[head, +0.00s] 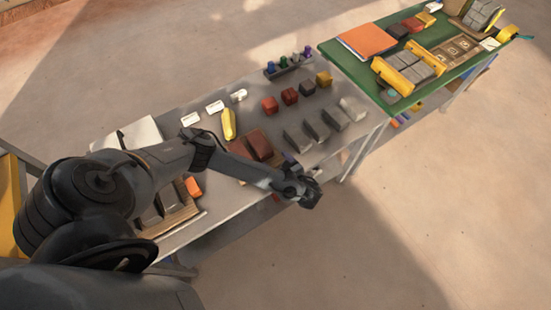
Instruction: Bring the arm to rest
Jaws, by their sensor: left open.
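My left arm comes in from the lower left and reaches over the grey table (215,130). My left gripper (312,196) is open at the table's front edge, in front of the blocks, and I see nothing held in it. The fingers are small and dark here. The right gripper is not in view. Red blocks (270,105) and a row of grey blocks (317,124) stand on the table behind and to the right of the gripper. Dark red blocks (260,145) sit in a brown tray behind my forearm, partly hidden by it.
A green table (452,73) at the back right holds an orange-red sheet (367,41) and yellow-ended fixtures (408,72). A yellow object (228,124) and white pieces (190,119) lie on the grey table. An orange block (193,187) is near my arm. Open floor lies right of the gripper.

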